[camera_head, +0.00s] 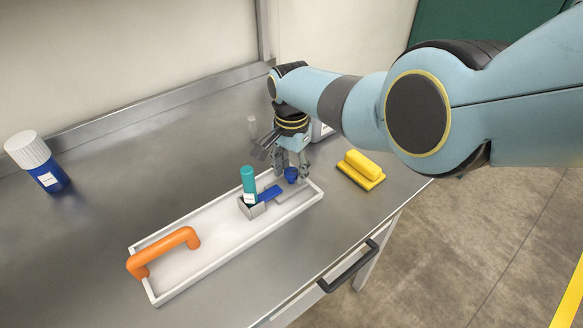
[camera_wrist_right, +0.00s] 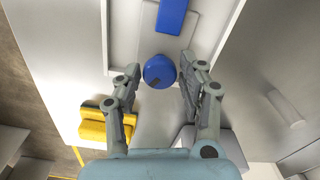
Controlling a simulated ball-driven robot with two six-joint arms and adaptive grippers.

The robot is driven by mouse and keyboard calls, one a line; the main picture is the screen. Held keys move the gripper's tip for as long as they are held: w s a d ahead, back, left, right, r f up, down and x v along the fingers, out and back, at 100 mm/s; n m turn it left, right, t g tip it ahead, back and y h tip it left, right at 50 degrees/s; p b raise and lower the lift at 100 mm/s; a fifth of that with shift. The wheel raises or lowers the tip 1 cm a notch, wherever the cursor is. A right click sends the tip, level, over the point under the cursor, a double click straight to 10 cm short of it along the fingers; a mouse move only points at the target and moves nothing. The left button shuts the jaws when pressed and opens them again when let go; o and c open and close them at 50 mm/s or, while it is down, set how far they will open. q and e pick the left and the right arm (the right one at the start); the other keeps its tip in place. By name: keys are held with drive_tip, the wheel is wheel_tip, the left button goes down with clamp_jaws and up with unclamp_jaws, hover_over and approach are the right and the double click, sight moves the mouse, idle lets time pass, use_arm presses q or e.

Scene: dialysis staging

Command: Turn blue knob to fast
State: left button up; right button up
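The blue knob (camera_head: 291,175) sits at the far right end of the white tray (camera_head: 205,270). In the right wrist view the knob (camera_wrist_right: 159,70) is round, with a dark mark on its lower part. My right gripper (camera_head: 290,168) points down over it. In the wrist view the two fingers of this gripper (camera_wrist_right: 160,74) are open, one on each side of the knob, with narrow gaps; contact is not visible. I cannot read any speed label. My left gripper is not in view.
A blue block (camera_head: 270,193) and a teal-capped vial (camera_head: 249,182) in a small holder are close to the knob. An orange handle (camera_head: 163,250) is on the tray's left end. A yellow sponge-like block (camera_head: 362,168) lies right of the tray. A white-capped blue bottle (camera_head: 39,162) stands far left.

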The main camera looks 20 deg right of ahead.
sight(292, 171)
drive_tip(key=shift+o, duration=1.1)
wheel_tip(292, 171, up, 12)
